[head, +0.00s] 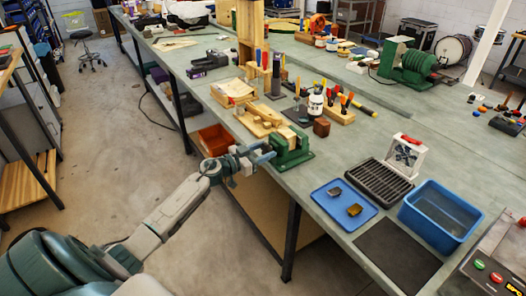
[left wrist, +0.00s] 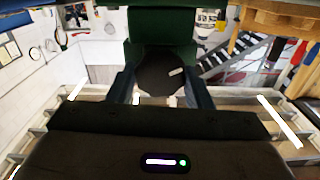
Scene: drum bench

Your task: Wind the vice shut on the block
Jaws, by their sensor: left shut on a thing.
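The green vice (head: 292,154) is mounted at the near edge of the bench. My left gripper (head: 260,156) reaches it from the left, at its front end. In the left wrist view the gripper (left wrist: 161,88) has its two fingers on either side of a dark round part (left wrist: 166,70) on the front of the green vice (left wrist: 163,25), and is shut on it. A pale mark shows on that round part. My right gripper is in neither view.
A dark brown block (head: 321,127) stands on the bench behind the vice. A wooden board (head: 258,121) lies to its left. A blue tray (head: 344,203), black rack (head: 379,181) and blue bin (head: 440,213) are to the right. An orange bin (head: 215,139) sits below the bench.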

